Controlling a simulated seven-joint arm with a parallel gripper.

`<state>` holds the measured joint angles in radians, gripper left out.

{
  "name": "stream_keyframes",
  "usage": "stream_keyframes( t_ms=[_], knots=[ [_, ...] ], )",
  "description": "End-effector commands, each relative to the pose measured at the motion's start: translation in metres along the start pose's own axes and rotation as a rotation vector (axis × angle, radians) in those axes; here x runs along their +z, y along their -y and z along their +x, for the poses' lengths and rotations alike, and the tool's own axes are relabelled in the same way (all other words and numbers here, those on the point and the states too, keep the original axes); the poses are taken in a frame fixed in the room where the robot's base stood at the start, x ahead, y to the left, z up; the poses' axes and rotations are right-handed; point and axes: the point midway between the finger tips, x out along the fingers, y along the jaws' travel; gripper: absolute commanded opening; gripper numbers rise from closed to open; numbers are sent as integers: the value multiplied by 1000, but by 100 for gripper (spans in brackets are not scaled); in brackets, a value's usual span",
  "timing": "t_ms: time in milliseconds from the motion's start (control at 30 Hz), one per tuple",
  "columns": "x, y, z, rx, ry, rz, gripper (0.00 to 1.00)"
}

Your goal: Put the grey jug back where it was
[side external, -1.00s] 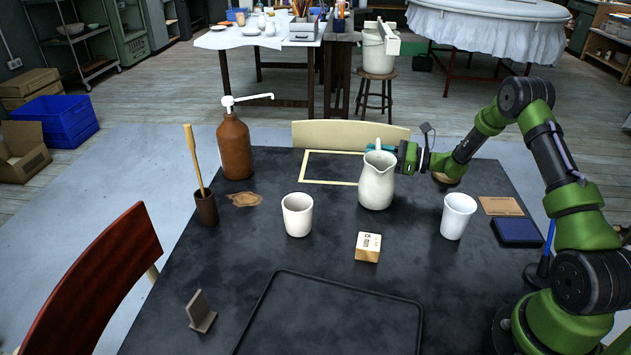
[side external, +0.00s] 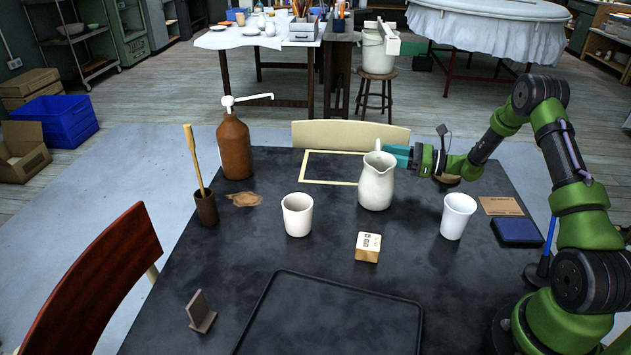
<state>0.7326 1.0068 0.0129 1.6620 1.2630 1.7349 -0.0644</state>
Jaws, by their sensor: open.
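The jug (side external: 376,182), pale grey-white with a spout and a handle at its back, stands upright on the dark table (side external: 330,240). It is just in front of the right side of a cream rectangular outline (side external: 312,182) marked on the table. My gripper (side external: 395,154) has teal fingers and is open, just right of the jug's upper part. It holds nothing. The jug hides part of the handle, and I cannot tell whether the fingertips touch the jug.
A white cup (side external: 297,215), a wooden block (side external: 367,247) and a white tumbler (side external: 458,216) stand near the jug. A brown pump bottle (side external: 234,147) stands at the back left. A black tray (side external: 333,279) lies in front. A chair back (side external: 350,134) borders the far edge.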

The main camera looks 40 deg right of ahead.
Motion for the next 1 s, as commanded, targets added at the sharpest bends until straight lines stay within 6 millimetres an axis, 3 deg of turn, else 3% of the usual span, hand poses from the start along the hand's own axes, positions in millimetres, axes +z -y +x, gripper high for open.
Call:
stream_keyframes(
  t_ms=[200,400,867,1000],
  knots=[
    [1,1,-49,-5,1,0,43],
    [0,0,-74,-1,0,-1,43],
    [3,-2,-78,11,-2,0,43],
    [28,-28,-66,126,-39,14,43]
  ],
)
